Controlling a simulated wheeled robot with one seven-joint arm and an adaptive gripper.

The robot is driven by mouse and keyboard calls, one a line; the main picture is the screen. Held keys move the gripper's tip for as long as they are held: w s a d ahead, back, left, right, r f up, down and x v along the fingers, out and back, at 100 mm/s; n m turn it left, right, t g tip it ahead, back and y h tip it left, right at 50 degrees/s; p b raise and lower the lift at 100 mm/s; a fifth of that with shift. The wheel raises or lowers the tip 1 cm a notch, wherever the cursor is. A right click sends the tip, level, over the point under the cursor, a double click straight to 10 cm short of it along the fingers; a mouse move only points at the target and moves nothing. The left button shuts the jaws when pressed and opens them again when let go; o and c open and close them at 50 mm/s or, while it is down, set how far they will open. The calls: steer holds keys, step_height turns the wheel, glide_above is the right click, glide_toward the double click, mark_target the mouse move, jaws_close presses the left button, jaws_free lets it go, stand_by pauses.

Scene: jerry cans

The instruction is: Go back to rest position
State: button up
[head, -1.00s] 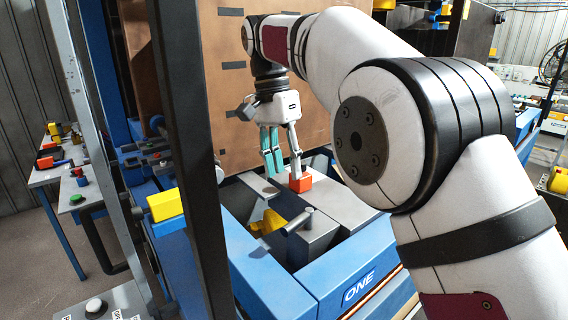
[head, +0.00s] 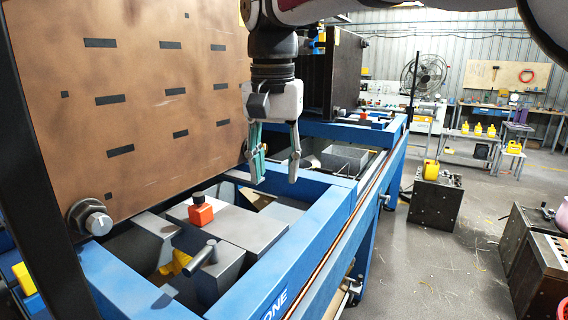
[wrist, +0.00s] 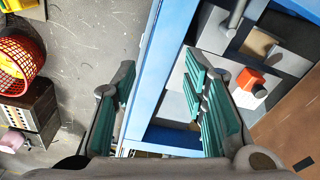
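My gripper (head: 275,172) hangs from my arm above the blue machine frame (head: 318,215) in the head view. Its teal-padded fingers are apart with nothing between them. In the wrist view my gripper (wrist: 165,95) is also open, its fingers above the blue beam (wrist: 145,90) and the floor. A small red-orange block with a dark knob (head: 201,212) sits on the grey machine part, left of and apart from my gripper. The block also shows in the wrist view (wrist: 249,80), right of the fingers.
A large brown perforated panel (head: 130,90) stands at the left. Yellow jerry cans (head: 478,129) stand on benches at the back right. Dark blocks (head: 435,200) stand on the floor. A red basket (wrist: 18,62) shows in the wrist view. The floor between has free room.

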steer(key=s+d+f+n+t, duration=0.1)
steer(key=s+d+t, duration=0.1)
steer(key=s+d, duration=1)
steer(key=s+d+f+n+t, duration=0.1)
steer(key=s+d+f+t, duration=0.1)
steer(key=s+d+f, duration=0.6)
steer(key=shift+s+d+f+n+t+b, duration=0.15)
steer(key=shift+d+f+n+t+b, duration=0.2)
steer(key=shift+f, duration=0.2)
